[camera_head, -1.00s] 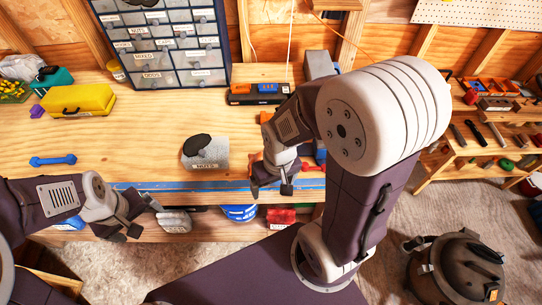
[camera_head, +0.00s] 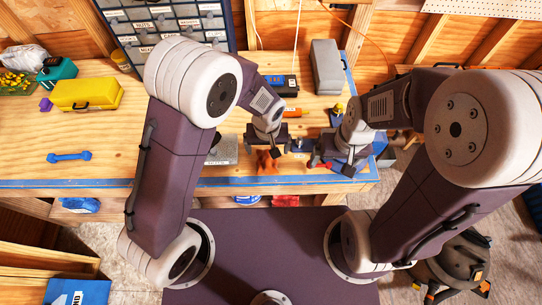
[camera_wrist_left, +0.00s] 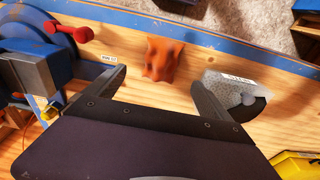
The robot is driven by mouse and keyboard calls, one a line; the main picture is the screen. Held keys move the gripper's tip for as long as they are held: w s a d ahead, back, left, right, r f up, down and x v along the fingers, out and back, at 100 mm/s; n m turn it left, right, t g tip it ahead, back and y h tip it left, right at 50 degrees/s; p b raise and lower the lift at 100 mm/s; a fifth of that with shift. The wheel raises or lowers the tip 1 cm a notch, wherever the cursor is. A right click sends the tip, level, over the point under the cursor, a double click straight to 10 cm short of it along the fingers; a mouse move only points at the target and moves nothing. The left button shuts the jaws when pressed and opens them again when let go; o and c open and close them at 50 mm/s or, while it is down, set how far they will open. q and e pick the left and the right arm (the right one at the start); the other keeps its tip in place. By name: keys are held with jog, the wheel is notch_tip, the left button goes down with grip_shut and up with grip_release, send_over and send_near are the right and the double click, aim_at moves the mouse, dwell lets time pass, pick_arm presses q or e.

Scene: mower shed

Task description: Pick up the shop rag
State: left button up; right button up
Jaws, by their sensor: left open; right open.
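The shop rag is a crumpled orange-brown cloth (camera_head: 267,161) on the wooden bench near its front edge, just in front of my left gripper (camera_head: 268,145). In the left wrist view the rag (camera_wrist_left: 163,58) lies beyond the gap between the spread fingers of my left gripper (camera_wrist_left: 158,78); neither finger touches it. My left gripper is open and empty above the bench. My right gripper (camera_head: 345,165) is open near the front right end of the bench, beside a blue vise with a red handle. The vise (camera_wrist_left: 35,72) also shows in the left wrist view.
A grey labelled block or bin (camera_wrist_left: 228,92) with a dark top sits right of the rag in the left wrist view. A yellow toolbox (camera_head: 86,95), a blue dumbbell-shaped object (camera_head: 69,156) and a grey case (camera_head: 327,67) stand on the bench.

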aim_at(267, 157)
pick_arm(q)
jog(key=f, duration=0.2)
jog(key=w+f+p, duration=0.1)
jog(key=shift+a+f, duration=0.1)
jog(key=shift+f, duration=0.25)
jog(key=shift+w+f, duration=0.1)
jog(key=shift+f, duration=0.2)
notch_tip(267, 157, down, 4)
jog(key=shift+a+r+p, duration=0.1)
jog(key=shift+p, duration=0.65)
jog(key=shift+w+f, duration=0.2)
jog(key=shift+f, duration=0.2)
jog(key=shift+w, duration=0.15)
jog(key=c, duration=1.3)
jog(key=shift+c, duration=0.6)
pick_arm(e)
jog(key=shift+w+r, duration=0.15)
jog(key=shift+r, duration=0.45)
jog(key=shift+w+r, duration=0.15)
jog(key=shift+r, duration=0.45)
